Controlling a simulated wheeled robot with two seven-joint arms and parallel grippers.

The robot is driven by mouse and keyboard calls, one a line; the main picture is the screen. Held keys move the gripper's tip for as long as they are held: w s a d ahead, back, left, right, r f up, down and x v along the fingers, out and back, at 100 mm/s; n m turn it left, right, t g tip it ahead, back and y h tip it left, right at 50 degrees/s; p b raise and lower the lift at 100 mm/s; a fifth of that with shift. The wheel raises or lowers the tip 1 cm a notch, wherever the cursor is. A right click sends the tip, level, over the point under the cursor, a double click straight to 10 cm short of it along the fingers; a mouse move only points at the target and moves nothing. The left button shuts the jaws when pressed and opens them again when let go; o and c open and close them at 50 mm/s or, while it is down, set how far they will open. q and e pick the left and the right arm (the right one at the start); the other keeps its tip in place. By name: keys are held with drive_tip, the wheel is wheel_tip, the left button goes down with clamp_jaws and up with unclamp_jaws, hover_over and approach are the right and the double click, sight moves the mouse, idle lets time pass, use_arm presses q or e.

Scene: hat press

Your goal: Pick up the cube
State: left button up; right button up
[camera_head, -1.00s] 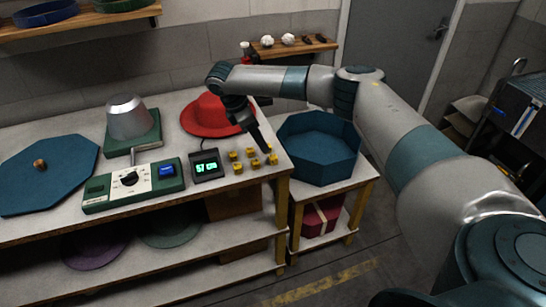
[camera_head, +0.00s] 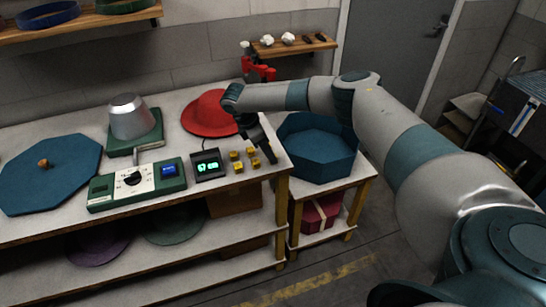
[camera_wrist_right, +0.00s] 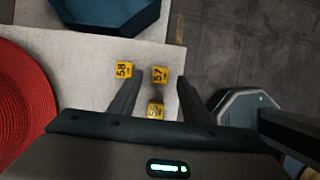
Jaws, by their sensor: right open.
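Several small yellow cubes (camera_head: 238,167) stand in a group near the right end of the workbench. In the right wrist view, cubes marked 57 (camera_wrist_right: 160,75), 58 (camera_wrist_right: 123,69) and apparently 55 (camera_wrist_right: 155,110) show. My right gripper (camera_head: 271,157) points down at the right side of the group, and its fingers hide part of it in the head view. In the wrist view my right gripper (camera_wrist_right: 158,82) is open, with cube 57 in line with the gap between its fingertips. Contact cannot be told. A small display (camera_head: 208,164) with green digits, apparently 57, stands left of the cubes. My left gripper is out of view.
A red hat (camera_head: 207,116) lies behind the cubes. A green control box (camera_head: 110,190) and a metal press form (camera_head: 128,117) stand further left. A blue octagonal bin (camera_head: 318,158) stands on a lower table at the right, beyond the workbench (camera_head: 75,225) edge.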

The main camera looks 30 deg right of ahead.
drive_tip(key=shift+x, duration=1.25)
drive_tip(key=shift+c, duration=0.6)
clamp_jaws()
